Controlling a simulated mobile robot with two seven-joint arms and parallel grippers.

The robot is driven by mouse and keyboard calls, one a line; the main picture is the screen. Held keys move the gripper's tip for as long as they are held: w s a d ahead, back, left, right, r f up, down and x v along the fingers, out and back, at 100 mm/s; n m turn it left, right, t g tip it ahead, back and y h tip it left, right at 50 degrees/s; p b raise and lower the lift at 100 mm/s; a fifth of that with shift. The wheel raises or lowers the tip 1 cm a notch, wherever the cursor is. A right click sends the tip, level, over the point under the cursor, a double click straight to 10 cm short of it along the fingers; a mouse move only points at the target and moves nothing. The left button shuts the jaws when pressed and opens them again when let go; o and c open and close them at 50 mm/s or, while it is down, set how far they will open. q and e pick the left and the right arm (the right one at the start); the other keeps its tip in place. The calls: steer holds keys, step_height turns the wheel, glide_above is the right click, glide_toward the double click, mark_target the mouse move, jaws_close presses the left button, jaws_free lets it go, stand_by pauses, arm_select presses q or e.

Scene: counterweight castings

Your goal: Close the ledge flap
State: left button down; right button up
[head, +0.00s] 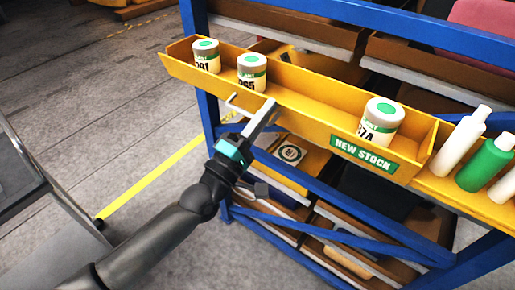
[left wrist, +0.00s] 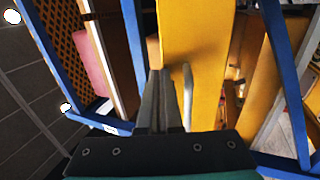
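The ledge flap (head: 305,125) is the long yellow front panel of the ledge, with a green "NEW STOCK" label (head: 363,153). It seems to lean outward; its exact angle is hard to tell. A thin grey bar handle (head: 236,104) stands out from its front and also shows in the left wrist view (left wrist: 187,95). My left gripper (head: 268,108) is at the flap's front, just beside the handle. Its fingers (left wrist: 160,88) lie close together with nothing visible between them. Whether they touch the flap is unclear. My right gripper is not in view.
Three labelled cans, at left (head: 206,56), beside it (head: 252,72) and at right (head: 381,122), stand in the yellow ledge. White and green bottles (head: 485,164) stand farther right. A blue rack frame (head: 210,115) holds brown trays below. The floor at left is mostly clear.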

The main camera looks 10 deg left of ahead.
arm_select(q)
steer(key=shift+x, duration=1.2)
steer(key=shift+r, duration=0.2)
steer(key=shift+s, duration=0.1)
